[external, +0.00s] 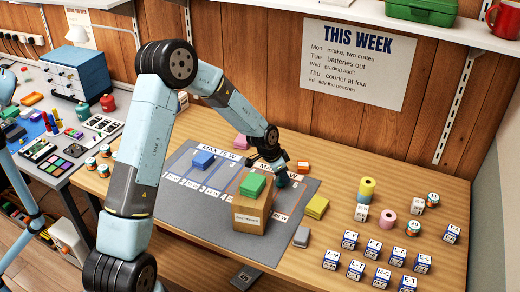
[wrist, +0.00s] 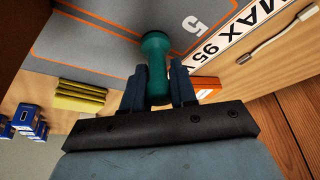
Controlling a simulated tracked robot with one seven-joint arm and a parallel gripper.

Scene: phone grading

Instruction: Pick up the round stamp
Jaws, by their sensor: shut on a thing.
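The round stamp (wrist: 156,62) is a teal-green piece with a rounded head and a narrower neck. In the wrist view it stands between the two dark fingers of my gripper (wrist: 158,85), which is shut on it. In the external view my gripper (external: 270,163) is over the back right part of the grey mat, behind the cardboard box. There the stamp (external: 282,180) shows only as a small dark green shape under the fingers. I cannot tell whether its lower end touches the mat.
A cardboard box marked batteries (external: 249,217) with a green block (external: 253,185) on top stands just in front. A blue block (external: 203,159) lies on the grey mat (external: 190,205). Yellow blocks (external: 317,207) and an orange block (external: 303,167) are near. Several labelled cubes stand at right.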

